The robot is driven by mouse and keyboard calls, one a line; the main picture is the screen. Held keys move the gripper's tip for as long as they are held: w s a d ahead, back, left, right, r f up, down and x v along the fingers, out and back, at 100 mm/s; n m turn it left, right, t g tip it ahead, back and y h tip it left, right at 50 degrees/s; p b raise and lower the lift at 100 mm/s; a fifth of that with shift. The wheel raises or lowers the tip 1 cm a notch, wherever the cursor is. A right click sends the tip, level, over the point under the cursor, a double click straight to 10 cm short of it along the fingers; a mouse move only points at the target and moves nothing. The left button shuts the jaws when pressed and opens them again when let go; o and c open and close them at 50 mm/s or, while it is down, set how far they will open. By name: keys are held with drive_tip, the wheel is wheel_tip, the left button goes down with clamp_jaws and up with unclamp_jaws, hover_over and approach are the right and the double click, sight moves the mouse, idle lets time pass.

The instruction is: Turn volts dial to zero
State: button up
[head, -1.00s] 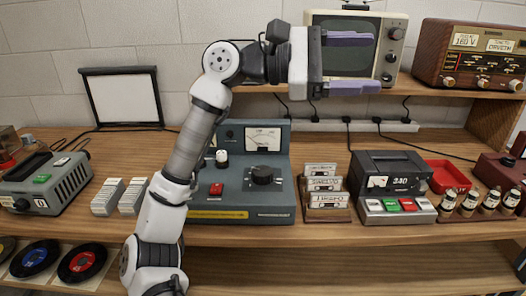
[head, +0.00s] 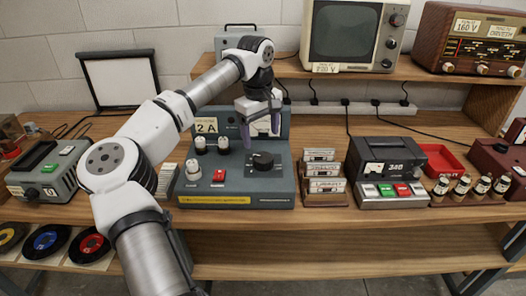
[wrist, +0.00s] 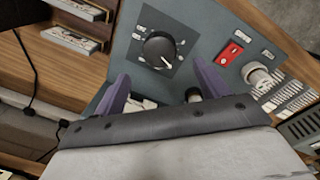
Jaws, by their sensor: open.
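A blue-grey control unit (head: 240,192) stands on the bench, with a large black dial (head: 262,160) on its sloping top. In the wrist view the dial (wrist: 159,48) has a scale around it and a light pointer mark toward the lower right; its lettering is too small to read. My gripper (head: 260,131) hangs just above and behind the dial, its purple fingers pointing down. In the wrist view my open gripper (wrist: 162,80) has its fingers apart, with nothing between them, and the dial lies beyond their tips. The gripper partly covers the unit's meter.
The unit also carries a red switch (head: 219,176) and several smaller pale-topped knobs (head: 223,145) left of the dial. A cassette rack (head: 324,178) stands close to its right, then a black device (head: 388,160). A raised shelf (head: 290,70) with a television (head: 345,35) is behind.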

sight(264, 157)
drive_tip(key=f, duration=0.2)
drive_tip(key=f+p, duration=0.1)
drive_tip(key=f, duration=0.4)
drive_tip(key=shift+w+d+f, duration=0.2)
drive_tip(key=shift+d+f, duration=0.05)
drive_tip(key=shift+f, duration=0.05)
drive_tip(key=shift+c, duration=0.4)
drive_tip(key=c, duration=0.9)
drive_tip(key=shift+n, duration=0.4)
drive_tip(key=shift+n+b, duration=0.55)
drive_tip(key=shift+n, duration=0.45)
drive_tip(key=n+b, duration=0.1)
drive_tip(key=n, duration=0.2)
drive_tip(key=shift+n, duration=0.3)
drive_tip(key=n+b, duration=0.2)
drive_tip(key=n, duration=0.4)
drive_tip(key=shift+y, duration=0.4)
